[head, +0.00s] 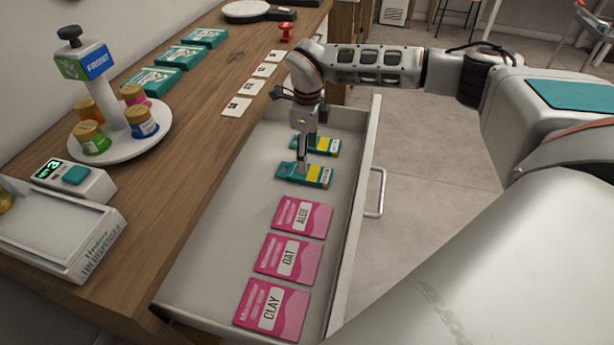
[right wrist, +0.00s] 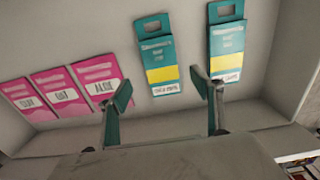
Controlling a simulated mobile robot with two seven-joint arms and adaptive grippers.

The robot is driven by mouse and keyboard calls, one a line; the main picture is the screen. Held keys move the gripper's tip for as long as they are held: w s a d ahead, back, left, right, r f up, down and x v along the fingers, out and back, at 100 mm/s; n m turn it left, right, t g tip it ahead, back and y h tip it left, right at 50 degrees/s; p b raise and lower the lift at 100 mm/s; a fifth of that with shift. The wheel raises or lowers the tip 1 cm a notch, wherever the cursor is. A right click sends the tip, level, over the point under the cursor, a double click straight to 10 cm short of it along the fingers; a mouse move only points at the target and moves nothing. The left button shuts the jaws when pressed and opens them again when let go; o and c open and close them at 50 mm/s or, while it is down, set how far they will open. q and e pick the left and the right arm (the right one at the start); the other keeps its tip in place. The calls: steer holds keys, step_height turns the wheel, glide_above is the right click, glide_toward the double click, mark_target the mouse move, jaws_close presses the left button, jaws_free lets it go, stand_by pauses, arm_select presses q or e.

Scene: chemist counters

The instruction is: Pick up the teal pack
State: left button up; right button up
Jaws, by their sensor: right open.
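Two teal packs with yellow bands lie flat in the open drawer. The nearer teal pack (head: 318,176) is beside the pink packs, and the farther teal pack (head: 325,146) is just behind it. In the right wrist view the nearer one (right wrist: 158,50) appears between my open fingers, and the farther one (right wrist: 227,45) is behind and right of the right finger. My right gripper (head: 306,153) points down over these packs, open and empty, partly covering both in the head view. It also shows in the right wrist view (right wrist: 163,85). I cannot tell its exact height. My left gripper is not in view.
Pink packs (head: 282,255) line the drawer's near part. The drawer wall (head: 363,200) and handle (head: 377,192) are to the right. Teal boxes (head: 153,80), white cards (head: 237,107), a round stand with jars (head: 118,145) and a dispenser (head: 60,230) are on the wooden counter.

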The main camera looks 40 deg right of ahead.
mark_target(310, 172)
steer(key=f, duration=0.2)
steer(key=f+b, duration=0.1)
steer(key=f, duration=0.3)
steer(key=shift+s+d+f, duration=0.15)
steer(key=shift+d+f, duration=0.1)
steer(key=shift+f, duration=0.1)
steer(key=shift+r, duration=0.1)
steer(key=c, duration=1.2)
